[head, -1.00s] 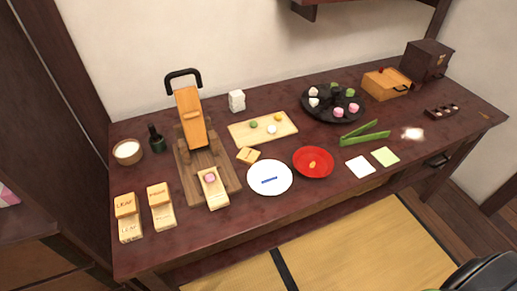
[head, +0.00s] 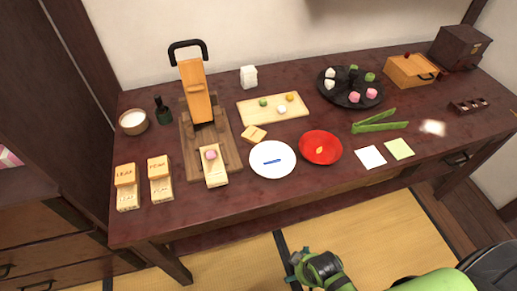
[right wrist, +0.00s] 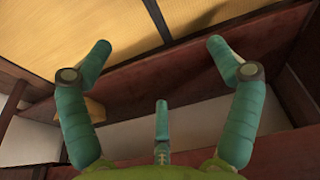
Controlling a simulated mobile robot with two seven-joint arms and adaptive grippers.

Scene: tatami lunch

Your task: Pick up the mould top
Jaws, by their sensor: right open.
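A small loose wooden block (head: 254,134), which looks like a mould top, lies on the table between the press and the white plate (head: 272,160). A light mould base (head: 215,174) with a pink sweet (head: 210,154) on it lies in front of the press (head: 197,95). Two lettered moulds, one marked LEAF (head: 126,175), sit at the left front with their tops on. My right gripper (head: 294,270) is below the table's front edge, apart from everything. In the right wrist view its fingers (right wrist: 158,45) are spread and empty. My left gripper is out of view.
A red plate (head: 320,135), a sweets board (head: 250,117) and a dark round tray (head: 332,98) stand at the middle and right. Green tongs (head: 372,127) and two paper squares lie on the right. Bare tabletop (head: 240,205) runs along the front.

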